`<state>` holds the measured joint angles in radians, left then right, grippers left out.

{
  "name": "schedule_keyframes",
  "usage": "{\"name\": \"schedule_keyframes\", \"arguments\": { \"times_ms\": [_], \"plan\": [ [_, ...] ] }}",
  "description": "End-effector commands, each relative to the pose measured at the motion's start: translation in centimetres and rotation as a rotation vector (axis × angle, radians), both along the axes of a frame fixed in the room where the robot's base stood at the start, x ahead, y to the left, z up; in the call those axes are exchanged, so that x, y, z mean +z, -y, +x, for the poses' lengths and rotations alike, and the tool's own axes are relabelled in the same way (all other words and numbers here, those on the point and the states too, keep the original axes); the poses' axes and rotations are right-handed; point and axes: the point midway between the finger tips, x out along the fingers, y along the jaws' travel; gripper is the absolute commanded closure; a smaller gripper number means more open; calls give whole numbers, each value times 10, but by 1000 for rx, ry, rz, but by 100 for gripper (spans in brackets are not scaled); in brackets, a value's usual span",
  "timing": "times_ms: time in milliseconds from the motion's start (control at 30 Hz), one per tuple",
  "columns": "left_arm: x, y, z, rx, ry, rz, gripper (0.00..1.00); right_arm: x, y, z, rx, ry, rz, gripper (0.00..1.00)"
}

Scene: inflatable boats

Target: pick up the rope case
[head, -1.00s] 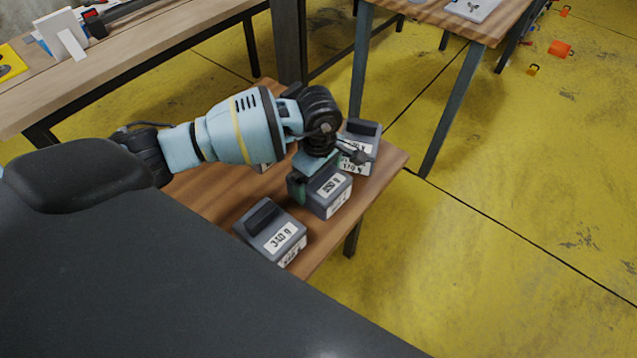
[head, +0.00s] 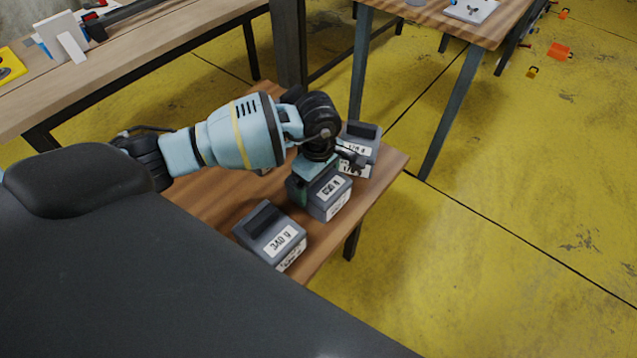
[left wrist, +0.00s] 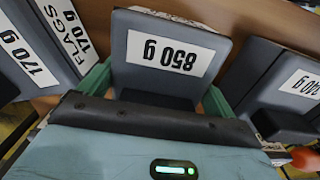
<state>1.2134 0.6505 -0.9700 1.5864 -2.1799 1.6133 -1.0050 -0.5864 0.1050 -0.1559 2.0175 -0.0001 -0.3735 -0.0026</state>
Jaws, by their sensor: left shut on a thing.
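A grey case labelled 850 g (head: 327,207) stands on the small wooden table, between two similar cases. It also fills the middle of the left wrist view (left wrist: 140,78). The name on its front label cannot be read, so I cannot tell by text that it is the rope case. My left gripper (head: 316,178) is over it from above, with its green fingers on opposite sides, shut on it. In the left wrist view the fingers (left wrist: 155,95) press against its sides. The case appears to rest on the table. My right gripper is not in view.
A case labelled 170 g (head: 365,137), marked FLAGS in the left wrist view (left wrist: 40,40), stands close behind. A case labelled 340 g (head: 268,235) stands in front. Another table (head: 440,17) stands at the back right.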

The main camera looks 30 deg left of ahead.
Motion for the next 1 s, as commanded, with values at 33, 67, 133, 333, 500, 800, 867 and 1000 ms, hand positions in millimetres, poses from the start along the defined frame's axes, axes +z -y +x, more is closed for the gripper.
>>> {"name": "schedule_keyframes", "arguments": {
  "times_ms": [33,67,133,333,500,800,867,1000],
  "plan": [
    [5,0,2,0,6,-2,62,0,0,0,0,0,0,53],
    [7,0,2,0,7,-1,62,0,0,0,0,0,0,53],
    [14,0,3,0,9,-1,62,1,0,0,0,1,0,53],
    [47,0,3,-1,10,-2,62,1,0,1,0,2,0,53],
    [75,0,2,-2,9,-1,62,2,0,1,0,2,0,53],
    [100,0,1,-1,6,-2,62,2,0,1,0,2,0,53],
    [101,0,1,-1,5,-2,62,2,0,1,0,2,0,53],
    [102,1,0,-10,4,-2,62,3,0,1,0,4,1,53]
  ]
}}
